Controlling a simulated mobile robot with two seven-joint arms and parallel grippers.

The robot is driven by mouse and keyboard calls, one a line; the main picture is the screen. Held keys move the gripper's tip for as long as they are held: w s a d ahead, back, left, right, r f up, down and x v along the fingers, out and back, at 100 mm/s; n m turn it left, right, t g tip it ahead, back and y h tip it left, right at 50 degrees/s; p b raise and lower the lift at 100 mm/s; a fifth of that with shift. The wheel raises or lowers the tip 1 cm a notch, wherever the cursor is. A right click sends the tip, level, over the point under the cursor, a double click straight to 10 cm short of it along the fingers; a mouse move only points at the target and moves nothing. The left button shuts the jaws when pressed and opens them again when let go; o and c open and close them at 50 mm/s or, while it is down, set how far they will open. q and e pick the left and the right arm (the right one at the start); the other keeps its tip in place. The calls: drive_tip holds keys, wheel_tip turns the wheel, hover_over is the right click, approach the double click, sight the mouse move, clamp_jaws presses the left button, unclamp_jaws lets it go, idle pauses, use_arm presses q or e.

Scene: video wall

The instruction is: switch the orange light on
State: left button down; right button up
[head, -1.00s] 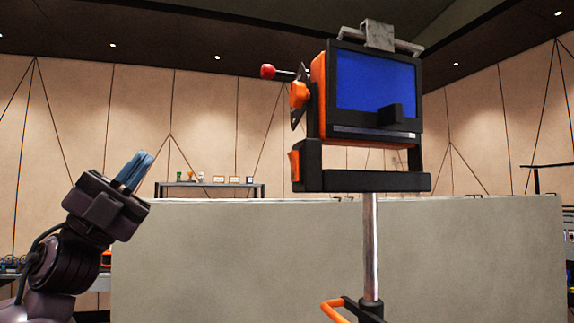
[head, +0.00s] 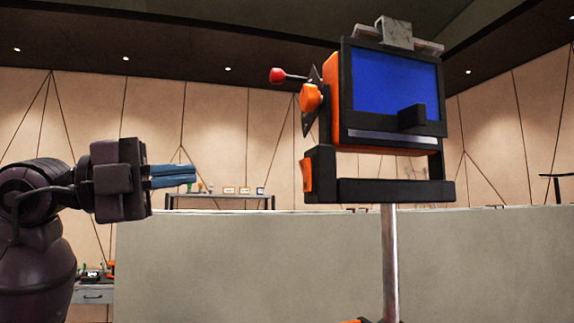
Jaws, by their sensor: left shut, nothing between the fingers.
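The orange light (head: 336,97) is an orange-sided housing with a black frame and a blue front panel (head: 396,83), held in a black bracket (head: 390,190) on a metal pole (head: 389,262). A lever with a red knob (head: 277,75) sticks out from its left side, beside an orange knob (head: 311,98). An orange rocker-like part (head: 307,174) sits low on the bracket's left end. My left gripper (head: 194,175) is shut and empty, its blue fingers pointing right, level with the rocker-like part and well apart from it. My right gripper is out of view.
A grey partition (head: 250,270) stands behind the pole. Behind it is a shelf (head: 219,196) with small items. A drawer unit (head: 92,293) stands at lower left. The space between my left gripper and the light is clear.

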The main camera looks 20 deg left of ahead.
use_arm(q)
drive_tip(key=shift+n, duration=0.3)
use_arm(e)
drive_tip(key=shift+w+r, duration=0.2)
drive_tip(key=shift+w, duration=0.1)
use_arm(q)
drive_tip(key=p, duration=0.1)
approach(301, 163)
drive_tip(key=x, duration=0.6)
drive_tip(key=shift+d+r, duration=0.1)
drive_tip(key=shift+d, duration=0.15)
drive_tip(key=shift+w+d, duration=0.35)
drive_tip(key=shift+d, duration=0.1)
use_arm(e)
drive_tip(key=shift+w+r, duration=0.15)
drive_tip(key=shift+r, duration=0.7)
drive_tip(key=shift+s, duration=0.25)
